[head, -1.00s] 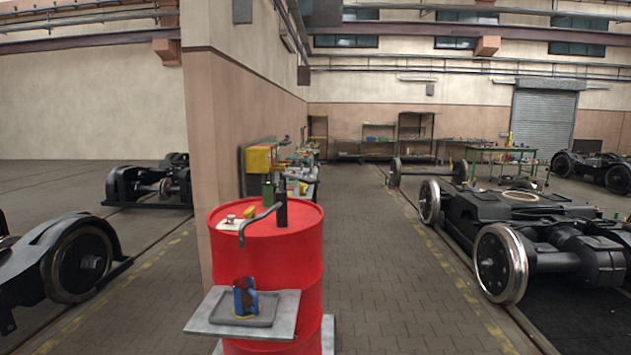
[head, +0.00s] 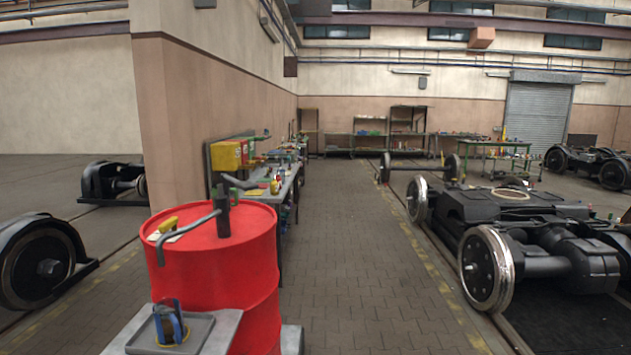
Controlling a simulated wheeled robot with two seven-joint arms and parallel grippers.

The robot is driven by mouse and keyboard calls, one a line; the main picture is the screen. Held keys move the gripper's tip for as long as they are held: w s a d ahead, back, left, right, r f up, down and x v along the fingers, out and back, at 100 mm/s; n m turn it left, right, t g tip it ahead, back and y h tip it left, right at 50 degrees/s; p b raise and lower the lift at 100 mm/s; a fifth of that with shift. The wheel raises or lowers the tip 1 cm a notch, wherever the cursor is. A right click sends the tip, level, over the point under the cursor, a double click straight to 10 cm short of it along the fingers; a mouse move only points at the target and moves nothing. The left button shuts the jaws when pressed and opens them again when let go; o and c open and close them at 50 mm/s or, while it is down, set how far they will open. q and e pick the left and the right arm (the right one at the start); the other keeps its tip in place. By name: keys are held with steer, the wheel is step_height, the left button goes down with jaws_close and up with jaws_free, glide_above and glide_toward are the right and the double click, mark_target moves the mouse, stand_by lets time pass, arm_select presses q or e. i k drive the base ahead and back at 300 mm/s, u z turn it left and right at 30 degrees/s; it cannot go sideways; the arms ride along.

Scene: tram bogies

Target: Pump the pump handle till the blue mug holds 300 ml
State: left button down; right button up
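The blue mug (head: 163,318) stands upright in a grey tray (head: 197,332) on a small shelf in front of the red drum, at the lower left of the head view. It looks dark inside; its fill level cannot be read. A dark pump (head: 223,218) stands on top of the red drum (head: 212,264). Its grey spout pipe (head: 178,230) bends left and down at the drum's near-left edge. A dark bar reaching left from the pump's top (head: 236,184) may be the pump handle. Neither of my grippers shows in the head view.
A workbench (head: 285,188) with yellow boxes (head: 226,154) stands behind the drum along the wall. A yellow-handled item (head: 168,224) lies on the drum top. Bogies stand on the right (head: 520,225) and left (head: 40,262). The paved aisle (head: 345,270) right of the drum is clear.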

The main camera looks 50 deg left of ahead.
mark_target(247, 185)
steer(key=u, duration=0.15)
steer(key=i, duration=2.6)
steer(key=u, duration=1.6)
steer(key=i, duration=1.15)
steer(key=u, duration=1.6)
steer(key=i, duration=0.25)
steer(key=z, duration=0.1)
